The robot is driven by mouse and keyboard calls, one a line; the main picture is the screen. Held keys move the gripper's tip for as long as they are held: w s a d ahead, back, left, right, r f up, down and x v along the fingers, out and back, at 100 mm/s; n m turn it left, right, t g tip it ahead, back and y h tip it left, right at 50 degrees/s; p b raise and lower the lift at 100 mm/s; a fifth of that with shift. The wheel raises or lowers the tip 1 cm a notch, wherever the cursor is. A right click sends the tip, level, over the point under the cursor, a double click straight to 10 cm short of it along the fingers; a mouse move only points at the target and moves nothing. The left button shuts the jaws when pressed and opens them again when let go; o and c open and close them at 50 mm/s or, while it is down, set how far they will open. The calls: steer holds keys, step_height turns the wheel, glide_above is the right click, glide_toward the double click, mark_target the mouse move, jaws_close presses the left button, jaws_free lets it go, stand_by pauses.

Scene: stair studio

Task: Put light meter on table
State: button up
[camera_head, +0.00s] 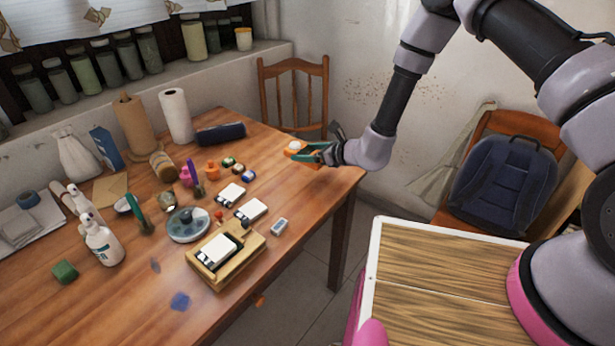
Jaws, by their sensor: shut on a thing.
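The light meter, seemingly the orange device with a white dome (293,147), is at the far right end of the wooden table (330,176). My gripper (311,153) reaches in from the right and is shut on it. Its dark and teal fingers cover part of the device. The device appears over the tabletop near the far right corner; I cannot tell whether it touches the wood.
A dark blue roll (220,133) lies to the left of the device. Small jars, white-topped cards (250,210) and a wooden box (226,258) fill the middle. A wooden chair (294,95) stands behind. The tabletop's right part is mostly clear.

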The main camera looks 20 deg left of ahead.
mark_target(307, 179)
step_height(307, 179, down, 8)
steer(key=shift+r, duration=0.1)
stand_by(0.4)
steer(key=o, duration=1.3)
steer(key=shift+f, duration=0.2)
steer(key=shift+r, duration=0.1)
